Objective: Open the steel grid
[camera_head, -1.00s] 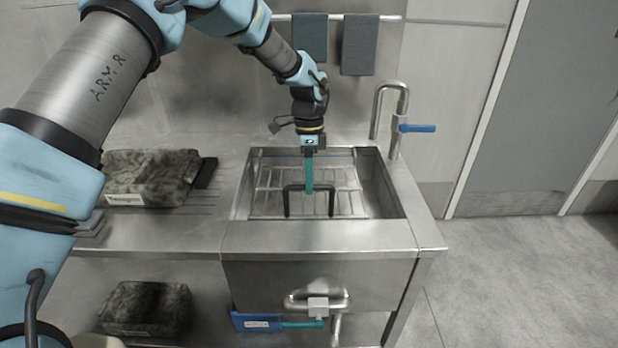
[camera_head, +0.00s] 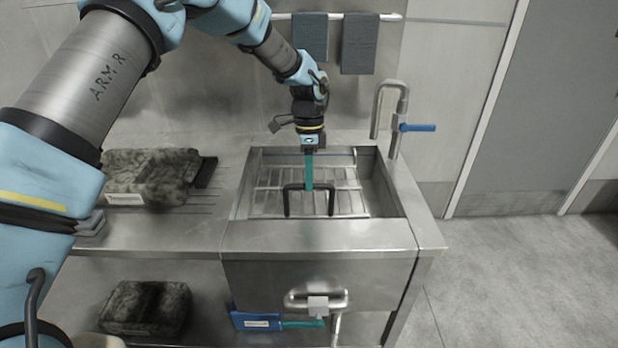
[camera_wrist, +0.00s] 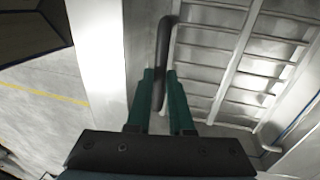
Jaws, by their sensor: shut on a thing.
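The steel grid (camera_head: 344,178) lies in the sink basin (camera_head: 385,197), its bars showing below the rim. A black handle (camera_head: 287,203) stands up at the grid's front. My gripper (camera_head: 309,187) points down with its teal fingers at the top bar of this handle. In the wrist view my gripper (camera_wrist: 163,95) has its two teal fingers on either side of the dark handle (camera_wrist: 162,45), shut on it. The steel grid (camera_wrist: 240,60) fills the right of that view.
A tap with a blue lever (camera_head: 417,128) stands at the basin's right back corner. Two grey cloths (camera_head: 358,45) hang on a rail behind. A mottled bundle (camera_head: 150,175) lies on the left counter, and another (camera_head: 146,308) sits below.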

